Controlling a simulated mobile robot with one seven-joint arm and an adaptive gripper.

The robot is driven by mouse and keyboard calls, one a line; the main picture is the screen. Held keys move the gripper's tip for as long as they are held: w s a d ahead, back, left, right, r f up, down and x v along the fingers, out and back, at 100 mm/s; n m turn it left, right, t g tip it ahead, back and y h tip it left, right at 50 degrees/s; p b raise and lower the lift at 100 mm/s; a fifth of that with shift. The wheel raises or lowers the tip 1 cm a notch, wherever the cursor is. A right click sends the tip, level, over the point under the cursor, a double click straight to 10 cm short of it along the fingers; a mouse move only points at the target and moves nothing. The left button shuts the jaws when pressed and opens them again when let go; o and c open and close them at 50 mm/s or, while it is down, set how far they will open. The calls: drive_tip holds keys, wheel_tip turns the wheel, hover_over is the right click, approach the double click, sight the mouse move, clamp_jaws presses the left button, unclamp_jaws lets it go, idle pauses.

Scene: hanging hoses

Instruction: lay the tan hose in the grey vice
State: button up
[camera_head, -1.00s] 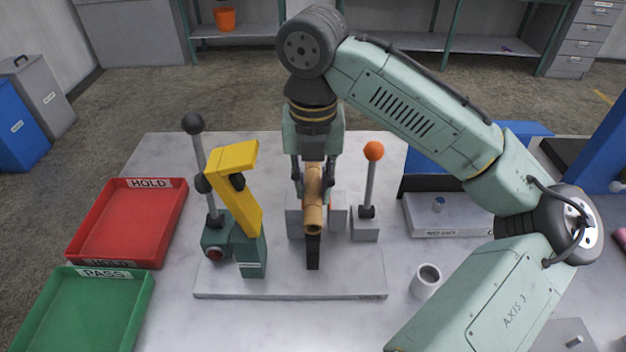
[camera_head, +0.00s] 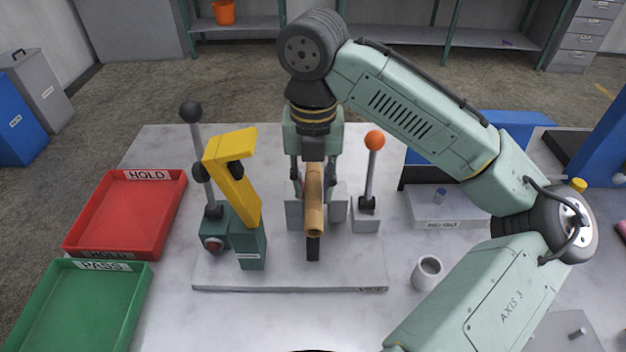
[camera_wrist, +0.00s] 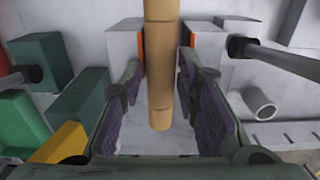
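The tan hose (camera_head: 314,205) is a short straight piece between my gripper's fingers, its near end pointing toward the head camera. The grey vice (camera_head: 338,208) stands on a pale plate, with a jaw either side of the hose. In the wrist view the hose (camera_wrist: 160,85) runs between the grey jaws (camera_wrist: 126,48), which have orange inner faces. My gripper (camera_head: 313,192) is above the vice; its fingertips (camera_wrist: 162,68) flank the hose closely and seem shut on it. I cannot tell whether the hose touches the jaws' bottom.
A yellow-and-green clamp (camera_head: 235,190) with a black-knobbed lever stands left of the vice. An orange-knobbed lever (camera_head: 372,165) stands close right. A grey cup (camera_head: 427,272) is at the right. Red (camera_head: 72,250) and green (camera_head: 140,310) trays lie left.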

sight(313, 190)
drive_tip(key=o, duration=0.3)
wheel_tip(313, 190, up, 12)
drive_tip(key=shift+r, duration=0.1)
idle(0.6)
